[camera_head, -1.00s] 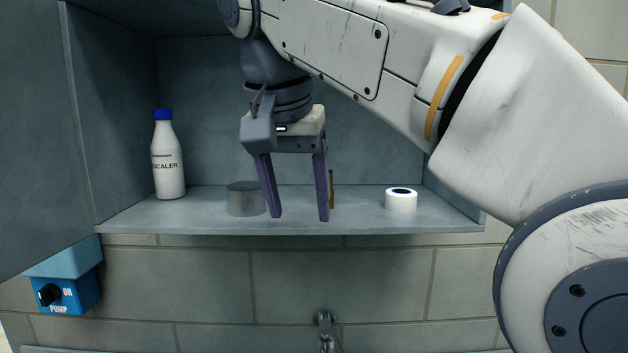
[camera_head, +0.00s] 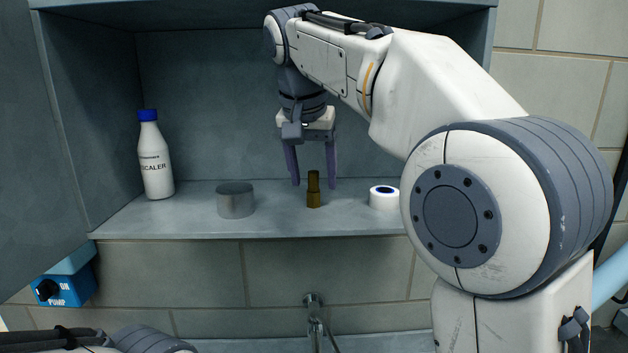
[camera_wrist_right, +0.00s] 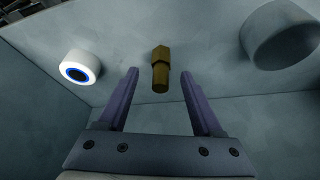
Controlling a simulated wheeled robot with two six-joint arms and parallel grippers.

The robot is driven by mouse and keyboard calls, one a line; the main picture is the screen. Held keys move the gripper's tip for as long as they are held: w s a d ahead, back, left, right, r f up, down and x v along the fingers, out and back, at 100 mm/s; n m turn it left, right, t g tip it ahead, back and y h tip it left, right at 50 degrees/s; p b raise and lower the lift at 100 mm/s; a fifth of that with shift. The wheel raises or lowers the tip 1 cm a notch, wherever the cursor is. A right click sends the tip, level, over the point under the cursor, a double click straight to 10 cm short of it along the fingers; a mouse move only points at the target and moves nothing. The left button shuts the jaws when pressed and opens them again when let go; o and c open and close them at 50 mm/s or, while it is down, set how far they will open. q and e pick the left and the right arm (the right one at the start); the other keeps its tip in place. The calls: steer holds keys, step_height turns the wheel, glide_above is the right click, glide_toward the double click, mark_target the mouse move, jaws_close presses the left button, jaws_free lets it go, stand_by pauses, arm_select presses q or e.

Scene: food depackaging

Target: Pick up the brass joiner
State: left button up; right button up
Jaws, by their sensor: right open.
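My left gripper is not in view; only part of an arm shows at the bottom left of the head view.
A grey metal cylinder (camera_head: 235,200) stands left of the joiner and a white roll with a blue centre (camera_head: 384,197) right of it. A white descaler bottle (camera_head: 155,160) stands at the far left. The shelf (camera_head: 275,222) has side and back walls; a tap (camera_head: 315,312) is below.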

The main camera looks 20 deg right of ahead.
steer(key=shift+x, duration=1.2)
steer(key=shift+s, duration=0.15)
steer(key=shift+c, duration=0.4)
jaws_close()
steer(key=shift+r+p, duration=0.1)
steer(key=shift+p, duration=0.3)
